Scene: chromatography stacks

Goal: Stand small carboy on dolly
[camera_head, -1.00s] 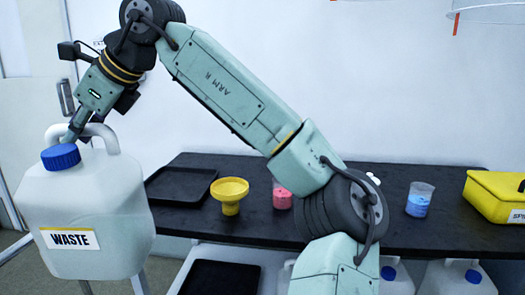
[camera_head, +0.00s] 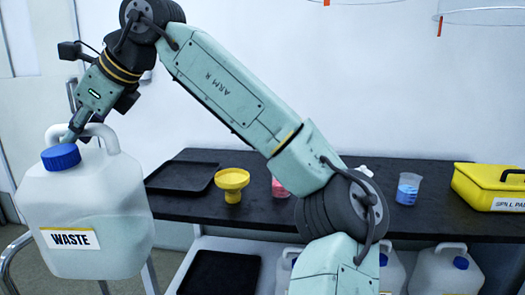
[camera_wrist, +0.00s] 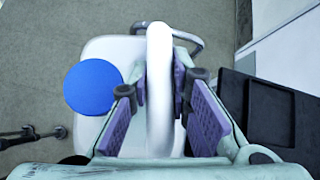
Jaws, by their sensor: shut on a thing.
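A white carboy (camera_head: 95,205) with a blue cap and a "WASTE" label hangs from my gripper (camera_head: 76,132) at the left of the head view. My gripper is shut on the carboy's top handle. In the wrist view, the purple finger pads of my gripper (camera_wrist: 167,95) lie on both sides of the white handle, and the blue cap (camera_wrist: 93,88) is to the left. The carboy is roughly upright and off the floor. A grey tubular rail (camera_head: 14,256) shows behind the carboy at lower left; I cannot tell whether it belongs to the dolly. Its base is hidden.
A black bench (camera_head: 420,225) holds a black tray (camera_head: 181,179), a yellow funnel (camera_head: 232,182), a pink-filled beaker (camera_head: 279,189), a blue-filled beaker (camera_head: 408,190) and a yellow spill case (camera_head: 490,188). More white carboys (camera_head: 437,270) stand below. Bare floor (camera_wrist: 45,60) shows left of the carboy.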

